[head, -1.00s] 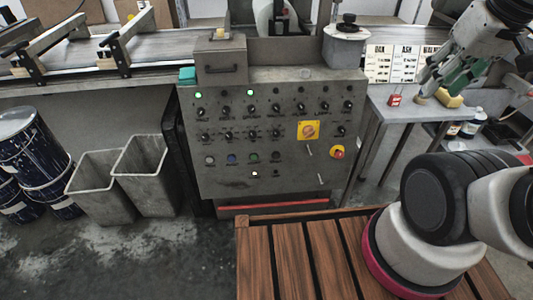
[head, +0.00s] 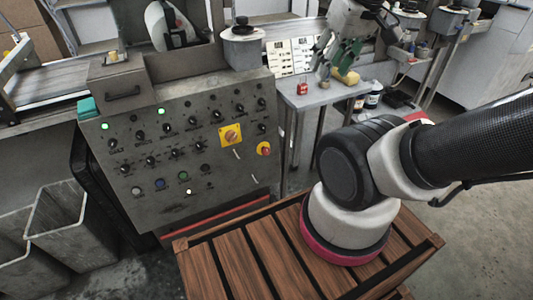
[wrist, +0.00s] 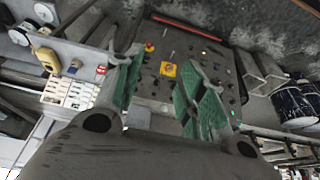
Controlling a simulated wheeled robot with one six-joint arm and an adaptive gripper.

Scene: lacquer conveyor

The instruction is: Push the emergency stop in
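The emergency stop is a red mushroom button (head: 264,148) on a yellow base, at the right side of the grey control panel (head: 150,205). A yellow square plate with a rotary switch (head: 231,135) sits up and left of it in the head view. My gripper (head: 326,68) is at the upper right of the head view, apart from the panel and right of the button. In the wrist view the scene is upside down; the green-padded fingers (wrist: 166,62) are spread with nothing between them. The red button (wrist: 149,47) shows beyond them, near the left fingertip.
A side table (head: 310,97) right of the panel holds a small red block (head: 302,89), a yellow-topped item and bottles. A wooden slatted platform (head: 235,265) lies in front of the panel. Grey bins (head: 75,225) stand at the left.

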